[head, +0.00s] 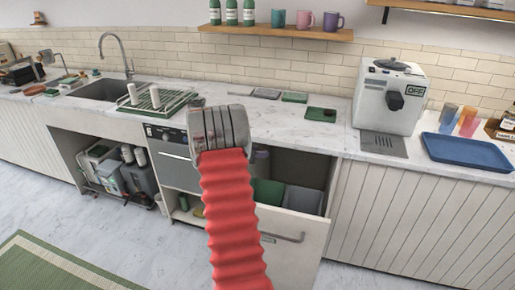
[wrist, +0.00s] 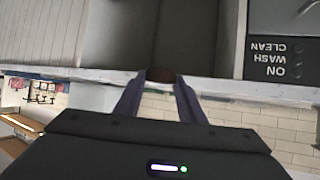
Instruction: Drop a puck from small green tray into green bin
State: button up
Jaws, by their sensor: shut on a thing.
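My gripper (wrist: 160,82) shows in the wrist view with its two dark fingers around a small brown puck (wrist: 160,74). In the head view my wrist and red sleeve hide the fingers and the puck. My wrist appears above and left of the bin in the head view.
A grey bin (head: 304,199) stands right of the green one in the drawer (head: 295,236). A dish rack (head: 157,100), a white machine (head: 388,95) and a blue tray (head: 468,151) stand on the counter. The dishwasher panel (wrist: 283,58) shows upside down in the wrist view.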

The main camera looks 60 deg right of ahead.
jog(key=shift+f, duration=0.75)
jog(key=o, duration=1.1)
jog(key=shift+a+r, duration=0.1)
jog(key=v, duration=1.3)
jog(key=shift+a, duration=0.3)
